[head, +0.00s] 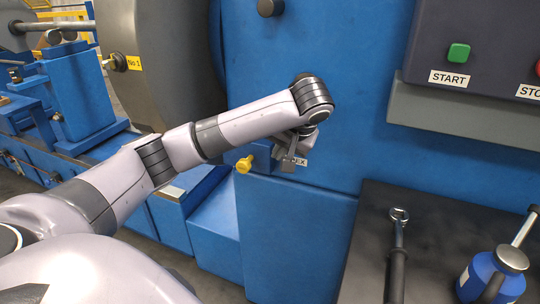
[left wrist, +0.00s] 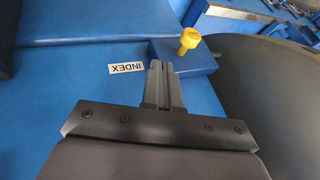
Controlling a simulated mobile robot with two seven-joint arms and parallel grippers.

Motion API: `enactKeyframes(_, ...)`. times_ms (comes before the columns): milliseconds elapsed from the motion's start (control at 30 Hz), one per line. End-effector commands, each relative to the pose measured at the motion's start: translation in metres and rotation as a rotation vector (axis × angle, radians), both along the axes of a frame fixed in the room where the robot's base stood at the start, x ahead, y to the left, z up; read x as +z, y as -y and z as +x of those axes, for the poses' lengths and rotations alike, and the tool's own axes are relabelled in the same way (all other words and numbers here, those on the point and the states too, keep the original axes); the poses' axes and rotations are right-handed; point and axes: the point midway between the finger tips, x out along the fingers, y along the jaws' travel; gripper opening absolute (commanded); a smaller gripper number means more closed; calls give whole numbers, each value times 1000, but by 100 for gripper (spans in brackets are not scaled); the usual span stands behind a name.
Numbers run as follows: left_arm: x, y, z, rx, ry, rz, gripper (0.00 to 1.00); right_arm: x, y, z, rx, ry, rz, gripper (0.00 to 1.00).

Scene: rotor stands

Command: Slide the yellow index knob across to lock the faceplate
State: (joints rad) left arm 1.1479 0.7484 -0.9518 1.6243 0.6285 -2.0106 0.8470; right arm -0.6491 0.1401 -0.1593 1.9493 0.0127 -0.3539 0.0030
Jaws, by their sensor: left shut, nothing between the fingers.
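The yellow index knob (head: 244,164) sticks out from the left end of a small blue block on the blue machine housing. In the left wrist view the knob (left wrist: 189,39) stands on the blue block (left wrist: 204,60), just beyond and right of my fingertips. My left gripper (head: 292,160) is shut and empty, close to the INDEX label and to the right of the knob. Its closed fingers (left wrist: 157,66) appear apart from the knob. The large grey round faceplate (head: 165,60) is at the upper left, partly behind my arm. My right gripper is not in view.
A control box with a green START button (head: 458,53) is at the upper right. A dark bench top (head: 440,235) at the lower right holds a wrench (head: 397,250) and a blue oil can (head: 490,277). The blue panel below the knob is clear.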

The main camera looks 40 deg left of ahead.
Motion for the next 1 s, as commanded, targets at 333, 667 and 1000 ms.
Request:
enactKeyframes(333,-40,-22,7,7,-7,-1,0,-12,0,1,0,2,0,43)
enactKeyframes(667,-79,-64,17,6,-5,4,0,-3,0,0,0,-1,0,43)
enactKeyframes(1000,-85,-88,10,2,-4,0,0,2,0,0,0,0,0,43)
